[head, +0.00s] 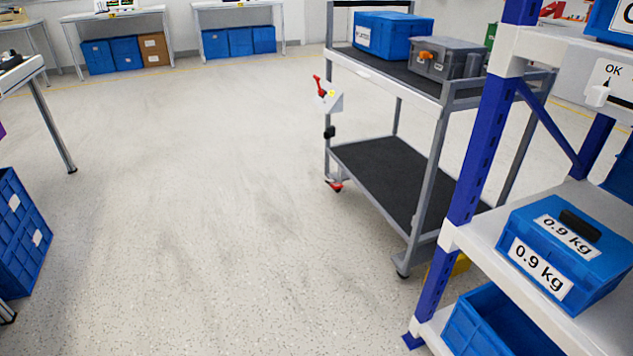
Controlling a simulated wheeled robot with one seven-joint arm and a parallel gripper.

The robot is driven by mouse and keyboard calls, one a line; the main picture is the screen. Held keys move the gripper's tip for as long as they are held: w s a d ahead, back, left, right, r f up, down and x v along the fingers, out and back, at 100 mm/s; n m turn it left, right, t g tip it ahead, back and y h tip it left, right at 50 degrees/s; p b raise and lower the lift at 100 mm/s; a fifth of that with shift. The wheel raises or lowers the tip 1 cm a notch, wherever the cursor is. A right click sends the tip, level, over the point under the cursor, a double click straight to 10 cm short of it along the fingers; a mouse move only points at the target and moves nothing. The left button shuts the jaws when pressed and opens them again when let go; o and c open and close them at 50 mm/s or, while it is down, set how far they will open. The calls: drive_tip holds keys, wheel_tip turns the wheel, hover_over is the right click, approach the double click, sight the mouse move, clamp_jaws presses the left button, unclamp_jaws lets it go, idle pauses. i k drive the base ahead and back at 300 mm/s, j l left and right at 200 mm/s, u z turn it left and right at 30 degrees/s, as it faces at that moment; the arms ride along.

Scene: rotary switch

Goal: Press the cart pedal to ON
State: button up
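The cart (437,92) stands right of centre in the head view, with grey posts and two black shelves. A red lever on a white bracket (330,100) is higher on the same post. My gripper is not in view.
A blue-posted rack (482,150) stands at the right, partly in front of the cart, holding a blue 0.9 kg box (565,250). Blue crates (20,235) and a table leg (52,125) are at the left. The floor (200,200) between is clear.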

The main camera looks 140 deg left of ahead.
sight(335, 185)
drive_tip(key=u, duration=4.45)
drive_tip(key=i+j, duration=0.2)
drive_tip(key=i, duration=0.3)
drive_tip(key=i+j, duration=0.25)
drive_tip(key=i, duration=0.3)
drive_tip(key=i+j+u, duration=0.1)
drive_tip(key=i, duration=0.4)
drive_tip(key=i+j, duration=0.3)
drive_tip(key=i, duration=0.25)
drive_tip(key=i+j, duration=0.2)
drive_tip(key=i, duration=0.3)
drive_tip(key=i+j+u, duration=0.1)
drive_tip(key=i, duration=0.45)
